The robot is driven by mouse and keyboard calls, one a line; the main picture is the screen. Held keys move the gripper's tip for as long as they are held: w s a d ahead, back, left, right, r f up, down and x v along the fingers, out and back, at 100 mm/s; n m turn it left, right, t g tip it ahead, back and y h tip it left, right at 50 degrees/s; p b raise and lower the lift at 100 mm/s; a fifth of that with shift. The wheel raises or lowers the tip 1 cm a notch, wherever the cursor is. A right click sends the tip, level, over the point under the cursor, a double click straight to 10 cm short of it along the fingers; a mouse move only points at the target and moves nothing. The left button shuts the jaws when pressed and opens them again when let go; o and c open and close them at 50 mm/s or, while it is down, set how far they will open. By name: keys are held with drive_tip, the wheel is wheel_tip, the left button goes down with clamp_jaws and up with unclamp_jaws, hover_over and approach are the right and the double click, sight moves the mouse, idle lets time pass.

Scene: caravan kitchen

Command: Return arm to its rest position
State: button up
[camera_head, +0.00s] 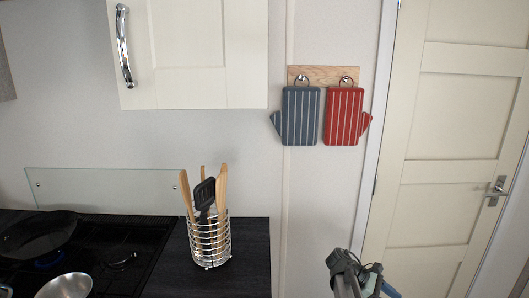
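The end of my arm with my gripper (350,272) shows at the bottom edge, right of the middle. It is a dark grey shape with a cable on its right side, cut off by the picture's edge. I cannot make out the fingers clearly, so I cannot tell whether it is open or shut. Nothing held can be seen. It stands to the right of the black worktop (250,262), in front of the wall and door, and appears apart from them.
A wire utensil holder (210,243) with wooden tools and a black spatula (205,194) stands on the worktop. A dark pan (40,232) and a metal pan (66,287) are on the hob. Blue (299,115) and red (343,115) mitts hang beside the closed door (450,140).

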drive_tip(key=s+a+f+m+y, duration=0.1)
drive_tip(key=s+a+f+y, duration=0.15)
drive_tip(key=s+f, duration=0.45)
drive_tip(key=s+a+f+m+y, duration=0.15)
drive_tip(key=a+f, duration=0.25)
drive_tip(key=f, duration=0.6)
drive_tip(key=s+a+f+m+y, duration=0.1)
drive_tip(key=s+a+f, duration=0.35)
drive_tip(key=f, duration=0.45)
drive_tip(key=s+a+f+m+y, duration=0.3)
drive_tip(key=s+a+f+m, duration=0.1)
drive_tip(key=s, duration=0.6)
drive_tip(key=s+a+f+m+y, duration=0.3)
drive_tip(key=s+a+f+m, duration=0.1)
drive_tip(key=s+a+f, duration=0.3)
drive_tip(key=s+f, duration=0.2)
drive_tip(key=s, duration=0.2)
drive_tip(key=shift+f+m+g, duration=0.15)
drive_tip(key=shift+m+g, duration=0.15)
drive_tip(key=shift+m, duration=0.05)
